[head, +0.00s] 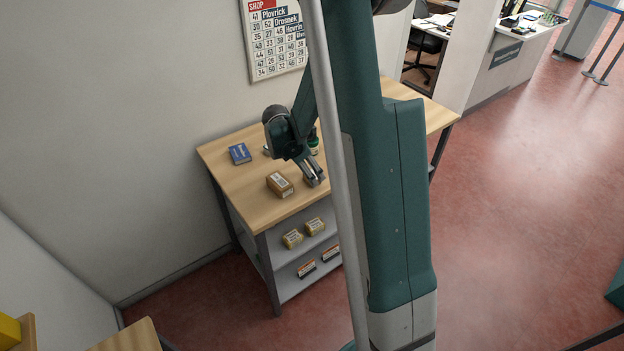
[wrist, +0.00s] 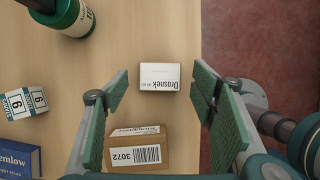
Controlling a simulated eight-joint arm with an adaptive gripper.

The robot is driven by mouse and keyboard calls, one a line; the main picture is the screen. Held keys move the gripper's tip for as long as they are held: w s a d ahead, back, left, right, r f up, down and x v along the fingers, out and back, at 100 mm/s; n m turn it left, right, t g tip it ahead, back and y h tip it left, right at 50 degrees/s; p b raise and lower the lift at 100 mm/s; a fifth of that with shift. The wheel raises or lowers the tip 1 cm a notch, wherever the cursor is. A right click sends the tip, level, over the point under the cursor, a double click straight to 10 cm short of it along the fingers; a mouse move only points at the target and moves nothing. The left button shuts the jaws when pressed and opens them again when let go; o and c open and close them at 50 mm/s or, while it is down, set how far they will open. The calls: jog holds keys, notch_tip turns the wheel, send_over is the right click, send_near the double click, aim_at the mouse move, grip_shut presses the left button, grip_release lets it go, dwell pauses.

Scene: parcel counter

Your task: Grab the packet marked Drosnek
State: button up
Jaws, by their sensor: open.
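The packet is between and slightly beyond the fingertips, with clear gaps on both sides. I cannot tell the height between pads and packet. In the head view my gripper (head: 313,174) is over the counter near its front edge, and the packet is hidden or too small to make out there.
A brown box (wrist: 139,150) marked 3072 lies close to the packet, between my finger bases in the picture. The counter (head: 245,190) drops to red floor at right.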

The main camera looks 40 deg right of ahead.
jog(key=shift+x, duration=0.9)
jog(key=c, duration=1)
